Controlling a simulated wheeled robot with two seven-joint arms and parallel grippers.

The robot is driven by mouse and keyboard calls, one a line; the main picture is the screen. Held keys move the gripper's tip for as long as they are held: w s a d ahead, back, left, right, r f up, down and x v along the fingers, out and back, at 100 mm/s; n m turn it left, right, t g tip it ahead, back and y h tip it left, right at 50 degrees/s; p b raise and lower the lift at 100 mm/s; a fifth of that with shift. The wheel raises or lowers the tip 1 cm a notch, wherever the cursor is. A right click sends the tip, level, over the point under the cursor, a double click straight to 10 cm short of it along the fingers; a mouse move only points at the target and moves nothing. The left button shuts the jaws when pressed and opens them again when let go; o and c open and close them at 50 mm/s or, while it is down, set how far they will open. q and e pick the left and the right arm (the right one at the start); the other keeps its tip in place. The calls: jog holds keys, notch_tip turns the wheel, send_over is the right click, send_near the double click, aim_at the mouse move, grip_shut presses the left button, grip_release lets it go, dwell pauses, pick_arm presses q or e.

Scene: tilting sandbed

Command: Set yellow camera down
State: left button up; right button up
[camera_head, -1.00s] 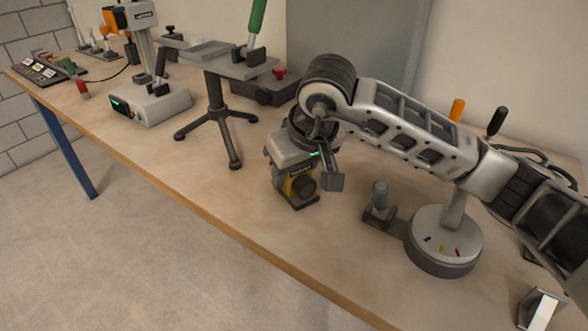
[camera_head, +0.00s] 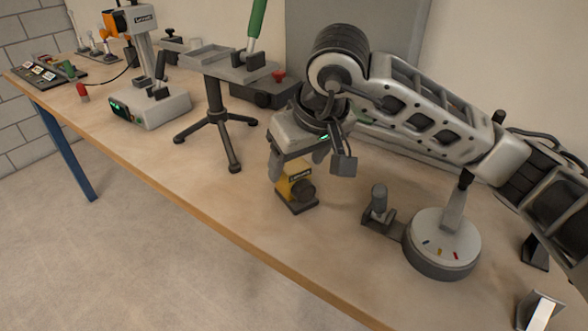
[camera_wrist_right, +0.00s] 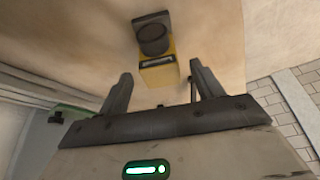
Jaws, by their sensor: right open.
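The yellow camera (camera_head: 294,186) stands upright on the front part of the workbench, with its dark round lens facing the front right and a dark base under it. In the right wrist view the yellow camera (camera_wrist_right: 158,70) shows beyond the fingertips, between their lines. My right gripper (camera_head: 308,160) is open just above the camera, its fingers apart on either side and holding nothing. Both fingers show in the right wrist view (camera_wrist_right: 160,80), with a clear gap between them. My left gripper is out of view.
A grey round dial base (camera_head: 437,262) with a lever stands to the right of the camera. A black tripod stand (camera_head: 216,125) with a grey tray is behind left. A device with a green display (camera_head: 150,106) stands farther left. The bench's front edge (camera_head: 215,215) is close.

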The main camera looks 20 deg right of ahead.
jog(key=v, duration=0.7)
jog(key=shift+r, duration=0.2)
jog(key=shift+s, duration=0.1)
